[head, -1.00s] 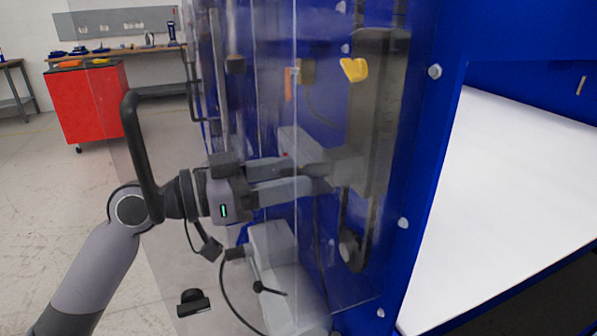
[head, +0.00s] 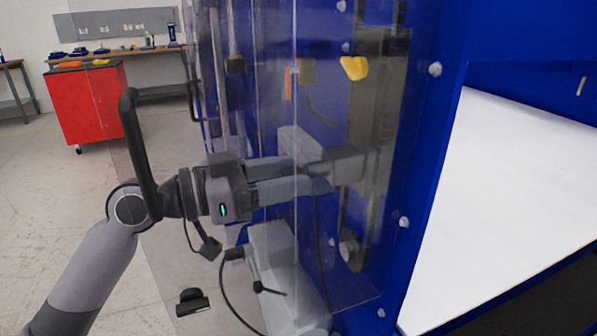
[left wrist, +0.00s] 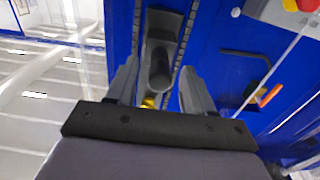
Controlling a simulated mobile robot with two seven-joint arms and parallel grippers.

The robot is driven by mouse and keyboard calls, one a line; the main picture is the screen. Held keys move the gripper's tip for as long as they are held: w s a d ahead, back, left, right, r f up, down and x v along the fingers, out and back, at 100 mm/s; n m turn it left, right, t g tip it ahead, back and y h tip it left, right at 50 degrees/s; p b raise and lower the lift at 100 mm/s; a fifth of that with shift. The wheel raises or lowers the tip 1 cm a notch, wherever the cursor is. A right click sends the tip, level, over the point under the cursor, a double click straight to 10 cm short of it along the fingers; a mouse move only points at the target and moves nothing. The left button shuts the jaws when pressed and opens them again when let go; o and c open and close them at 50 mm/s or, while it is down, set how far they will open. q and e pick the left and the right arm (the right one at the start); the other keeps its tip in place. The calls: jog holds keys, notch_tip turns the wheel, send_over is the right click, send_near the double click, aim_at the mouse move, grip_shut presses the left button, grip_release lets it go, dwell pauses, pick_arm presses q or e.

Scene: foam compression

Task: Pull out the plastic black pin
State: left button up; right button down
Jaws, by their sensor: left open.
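My left gripper (head: 304,177) reaches through the side of the clear guard into the blue machine. Its two fingers are apart in the left wrist view (left wrist: 158,88). A dark round pin-like cylinder (left wrist: 159,70) shows between the fingers there, with a gap on each side. In the head view the dark cylinder (head: 319,168) sticks out from a grey block (head: 346,164) on the vertical rail, close to the fingertips. Whether this is the black plastic pin, I cannot tell for certain. My right gripper is not in view.
The clear guard (head: 270,100) surrounds the arm's reach. A yellow knob (head: 354,68) and an orange part (head: 290,84) sit above the gripper. A grey box (head: 278,270) with a cable lies below it. A red cabinet (head: 90,105) stands at the back left.

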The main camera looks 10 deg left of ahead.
pick_arm(q)
grip_shut()
jog(key=shift+b+v, duration=1.7)
jog(key=shift+v, duration=1.3)
